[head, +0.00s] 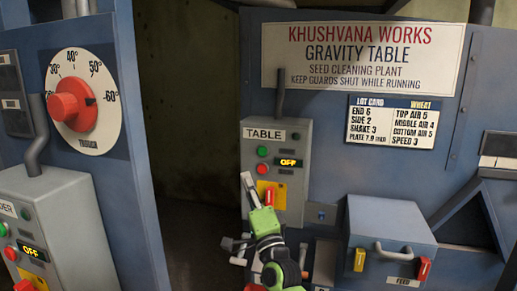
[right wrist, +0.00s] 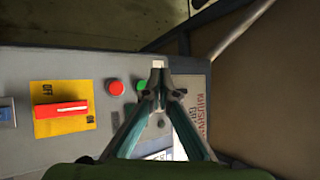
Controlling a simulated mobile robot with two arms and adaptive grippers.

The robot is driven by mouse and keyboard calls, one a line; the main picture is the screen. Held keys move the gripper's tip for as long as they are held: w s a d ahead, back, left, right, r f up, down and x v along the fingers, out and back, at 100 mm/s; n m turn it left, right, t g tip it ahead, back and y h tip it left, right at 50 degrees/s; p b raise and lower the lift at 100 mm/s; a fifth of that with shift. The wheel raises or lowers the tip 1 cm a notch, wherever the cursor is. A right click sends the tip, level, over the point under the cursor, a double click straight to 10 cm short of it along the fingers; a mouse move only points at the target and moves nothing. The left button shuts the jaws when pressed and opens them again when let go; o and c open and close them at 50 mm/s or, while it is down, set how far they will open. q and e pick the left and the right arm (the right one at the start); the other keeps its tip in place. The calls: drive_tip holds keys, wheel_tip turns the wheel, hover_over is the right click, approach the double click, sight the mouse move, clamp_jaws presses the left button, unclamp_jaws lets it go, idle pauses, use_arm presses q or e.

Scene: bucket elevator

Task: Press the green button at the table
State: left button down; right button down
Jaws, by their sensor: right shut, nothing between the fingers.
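The TABLE control box (head: 304,192) is fixed to the blue machine. Its green button (head: 262,151) sits above a red button (head: 262,168), left of a display reading OFF (head: 290,162). My right gripper (head: 246,180) is shut and empty, its tips pointing up, below and left of the buttons in the head view. The red button (right wrist: 116,87) shows clear. Contact with the green button cannot be told. My left gripper is not in view.
A red switch (right wrist: 61,110) on a yellow plate sits on the same box. A FEED box (head: 388,232) with a handle juts out at the right. Another control box (head: 65,225) and a dial (head: 107,75) are at the left. A dark gap lies between the machines.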

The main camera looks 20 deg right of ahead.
sight(262, 151)
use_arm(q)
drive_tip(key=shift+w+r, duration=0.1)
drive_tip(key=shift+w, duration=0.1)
use_arm(e)
drive_tip(key=r, duration=0.1)
drive_tip(key=d+r+m+t+h, duration=0.1)
drive_tip(key=r, duration=0.1)
drive_tip(key=shift+w+r+m, duration=0.15)
drive_tip(key=shift+m, duration=0.15)
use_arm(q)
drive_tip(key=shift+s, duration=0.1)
